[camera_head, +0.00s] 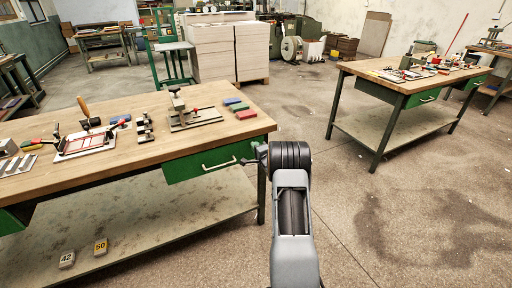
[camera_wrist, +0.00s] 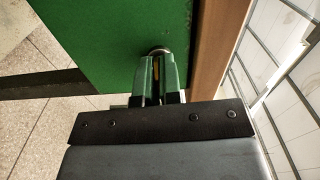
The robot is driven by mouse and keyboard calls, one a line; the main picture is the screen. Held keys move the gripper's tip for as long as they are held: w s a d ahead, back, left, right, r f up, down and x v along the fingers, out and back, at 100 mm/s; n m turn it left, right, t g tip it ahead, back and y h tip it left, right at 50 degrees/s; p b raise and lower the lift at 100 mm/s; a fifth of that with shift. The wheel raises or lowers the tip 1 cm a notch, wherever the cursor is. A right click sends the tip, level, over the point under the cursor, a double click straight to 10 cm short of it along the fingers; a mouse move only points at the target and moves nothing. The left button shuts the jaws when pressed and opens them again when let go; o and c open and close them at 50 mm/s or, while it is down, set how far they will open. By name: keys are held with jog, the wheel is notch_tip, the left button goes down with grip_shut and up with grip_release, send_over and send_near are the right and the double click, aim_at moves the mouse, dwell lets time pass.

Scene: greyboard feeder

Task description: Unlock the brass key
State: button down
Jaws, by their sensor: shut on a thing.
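The brass key (camera_wrist: 155,68) shows as a thin yellow strip between the two green fingers of my gripper (camera_wrist: 158,64) in the wrist view. My gripper is shut on it. A round metal lock ring (camera_wrist: 159,50) sits on the green panel (camera_wrist: 110,40), right at the fingertips. The key's tip is hidden there, so I cannot tell how far it is inside or how it is turned. In the head view my gripper (camera_head: 251,161) is small and partly hidden at the right end of the near bench, beside the green drawer (camera_head: 208,160).
The wooden bench (camera_head: 130,110) carries a clamp tool (camera_head: 180,105), red and blue blocks and hand tools. A second bench (camera_head: 400,85) stands at the right. The floor between the benches is clear.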

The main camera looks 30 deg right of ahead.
jog(key=shift+m, duration=0.6)
jog(key=c, duration=1.3)
grip_release()
jog(key=shift+s, duration=0.1)
jog(key=s+a+p, duration=0.1)
jog(key=s, duration=1.2)
jog(key=shift+s+a, duration=0.3)
jog(key=shift+a, duration=0.1)
